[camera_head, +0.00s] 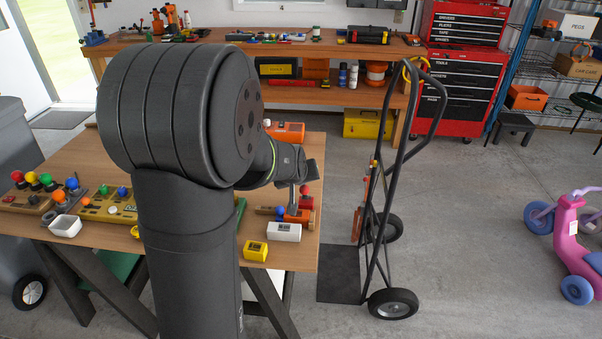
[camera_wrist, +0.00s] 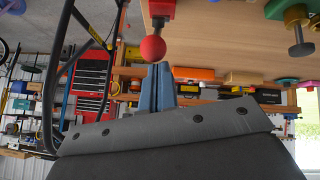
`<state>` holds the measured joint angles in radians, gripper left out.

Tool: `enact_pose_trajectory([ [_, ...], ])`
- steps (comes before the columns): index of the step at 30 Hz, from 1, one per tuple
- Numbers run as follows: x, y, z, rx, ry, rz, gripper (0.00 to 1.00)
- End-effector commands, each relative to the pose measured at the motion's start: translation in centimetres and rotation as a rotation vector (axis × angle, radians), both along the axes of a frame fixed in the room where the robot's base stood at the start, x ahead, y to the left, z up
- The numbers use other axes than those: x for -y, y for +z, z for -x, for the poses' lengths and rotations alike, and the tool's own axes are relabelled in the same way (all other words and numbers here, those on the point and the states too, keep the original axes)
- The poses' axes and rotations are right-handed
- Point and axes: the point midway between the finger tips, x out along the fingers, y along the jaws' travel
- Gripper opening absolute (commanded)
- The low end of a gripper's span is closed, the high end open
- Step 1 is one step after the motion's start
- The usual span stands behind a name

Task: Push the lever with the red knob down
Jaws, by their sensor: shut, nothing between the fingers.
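The red knob (camera_wrist: 152,48) is a round ball in the wrist view, below a red mount (camera_wrist: 160,10) at the table's edge. My gripper (camera_wrist: 157,72) is shut and empty. Its blue-grey fingertips line up just under the knob in that picture; I cannot tell whether they touch it. My arm hides part of this area, and the lever's shaft is not clear.
The wooden table (camera_head: 300,255) also bears a white box (camera_head: 284,232), a yellow block (camera_head: 255,250), a blue knob (camera_head: 280,211) and an orange box (camera_head: 287,131). Boards with coloured knobs lie at left. A hand truck (camera_head: 385,190) stands close to the table's right edge.

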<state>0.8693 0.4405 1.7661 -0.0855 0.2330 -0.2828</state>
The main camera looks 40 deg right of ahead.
Motion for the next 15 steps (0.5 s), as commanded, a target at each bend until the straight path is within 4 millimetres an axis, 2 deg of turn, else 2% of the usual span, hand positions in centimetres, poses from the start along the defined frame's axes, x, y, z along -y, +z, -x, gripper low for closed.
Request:
enact_pose_trajectory([
  [15, -2.1, -2.5, 2.2, 0.204, -0.001, 0.205, 0.00],
])
